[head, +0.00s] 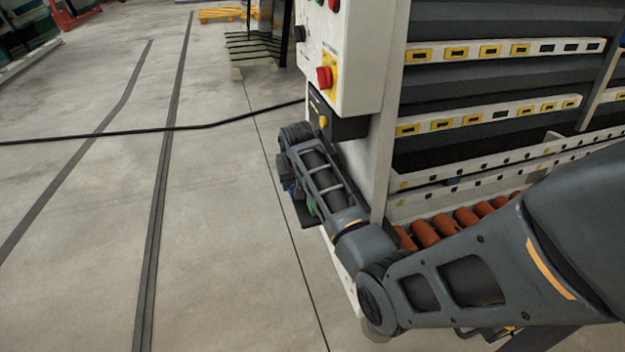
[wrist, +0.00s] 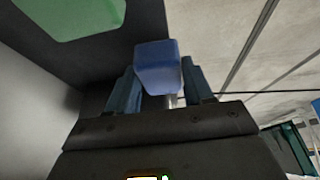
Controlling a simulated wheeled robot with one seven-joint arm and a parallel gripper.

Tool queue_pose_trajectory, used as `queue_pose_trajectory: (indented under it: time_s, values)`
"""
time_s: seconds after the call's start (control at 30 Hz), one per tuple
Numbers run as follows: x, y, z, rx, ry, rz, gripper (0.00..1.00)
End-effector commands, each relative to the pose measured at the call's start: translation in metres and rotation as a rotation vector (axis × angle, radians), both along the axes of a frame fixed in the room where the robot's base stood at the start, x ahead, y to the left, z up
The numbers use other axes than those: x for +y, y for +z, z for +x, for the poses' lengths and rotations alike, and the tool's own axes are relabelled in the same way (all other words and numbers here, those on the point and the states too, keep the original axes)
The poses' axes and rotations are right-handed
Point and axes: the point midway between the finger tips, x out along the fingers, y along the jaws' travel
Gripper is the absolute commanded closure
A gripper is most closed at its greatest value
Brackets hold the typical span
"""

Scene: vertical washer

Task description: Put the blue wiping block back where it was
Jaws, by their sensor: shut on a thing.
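The blue wiping block (wrist: 158,66) is in the middle of the wrist view, between the two fingers of my gripper (wrist: 160,88). The gripper is shut on it. A dark shelf surface (wrist: 150,22) shows behind the block; I cannot tell whether the block touches it. In the head view my arm reaches to the left side of the machine, and its wrist hides most of the gripper and shelf. A small blue patch (head: 292,188) shows there, too small to tell block from finger.
A green block (wrist: 75,14) is on the dark shelf, beside the blue one; it also shows in the head view (head: 311,206). A white control box (head: 335,60) with a red knob (head: 324,77) is above my wrist. Open floor lies left, crossed by a black cable (head: 150,131).

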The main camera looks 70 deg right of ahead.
Motion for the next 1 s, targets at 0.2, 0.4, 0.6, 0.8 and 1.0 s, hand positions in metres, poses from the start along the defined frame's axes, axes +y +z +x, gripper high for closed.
queue_pose_trajectory:
  time_s: [0.2, 0.4, 0.6, 0.8, 1.0]
  values:
    - [-0.008, 0.001, -0.009, 0.000, 0.000, -0.001, 0.82]
    - [-0.029, 0.002, -0.033, -0.001, -0.004, 0.000, 0.82]
    - [-0.033, -0.015, -0.040, 0.001, 0.001, 0.001, 0.82]
    - [-0.033, -0.015, -0.039, 0.000, 0.001, -0.001, 0.82]
    - [-0.033, -0.018, -0.039, 0.000, 0.001, -0.001, 0.43]
